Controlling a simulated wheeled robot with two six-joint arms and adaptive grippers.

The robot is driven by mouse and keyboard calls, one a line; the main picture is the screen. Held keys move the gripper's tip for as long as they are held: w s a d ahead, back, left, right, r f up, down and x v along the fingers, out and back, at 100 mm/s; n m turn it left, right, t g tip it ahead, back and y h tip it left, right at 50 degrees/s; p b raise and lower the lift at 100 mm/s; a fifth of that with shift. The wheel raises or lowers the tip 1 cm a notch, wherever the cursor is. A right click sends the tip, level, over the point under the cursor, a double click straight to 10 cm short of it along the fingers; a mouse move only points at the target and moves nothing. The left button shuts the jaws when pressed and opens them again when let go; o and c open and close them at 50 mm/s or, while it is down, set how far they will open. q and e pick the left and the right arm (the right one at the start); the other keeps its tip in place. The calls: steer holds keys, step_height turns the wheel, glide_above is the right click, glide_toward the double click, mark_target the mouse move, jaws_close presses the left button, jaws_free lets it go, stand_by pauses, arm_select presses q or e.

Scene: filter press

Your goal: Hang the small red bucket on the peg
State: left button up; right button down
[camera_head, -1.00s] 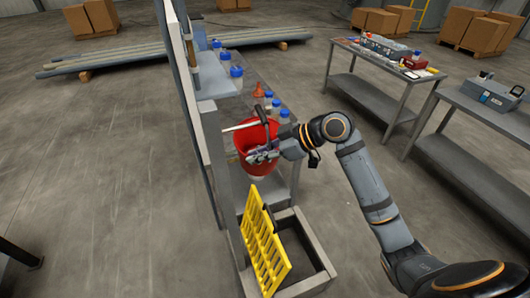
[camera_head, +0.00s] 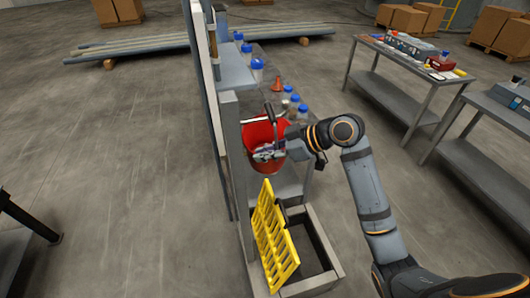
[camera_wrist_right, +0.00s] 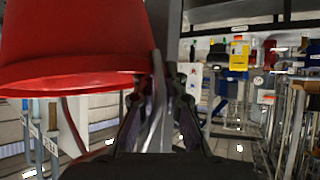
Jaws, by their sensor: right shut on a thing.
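The small red bucket (camera_head: 264,134) is held beside the grey upright post, in the middle of the head view. Its mouth faces up and a dark curved handle (camera_head: 271,113) rises above it. My right gripper (camera_head: 268,154) overlaps the bucket's near side. In the right wrist view the bucket (camera_wrist_right: 75,45) fills the upper left, and a pale strip runs between the gripper's fingers (camera_wrist_right: 156,105); the fingers are shut on part of the bucket. A pale rod (camera_head: 254,120), apparently the peg, reaches from the post to the bucket; whether they touch cannot be told. My left gripper is not visible.
A yellow slatted rack (camera_head: 272,235) stands in a grey tray (camera_head: 330,262) below the bucket. Blue-capped bottles (camera_head: 257,70) stand on the shelves behind it. Two grey benches (camera_head: 400,76) stand at the right.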

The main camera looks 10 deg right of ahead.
steer(key=c, duration=1.4)
jaws_free()
steer(key=shift+o, duration=0.2)
steer(key=v, duration=0.8)
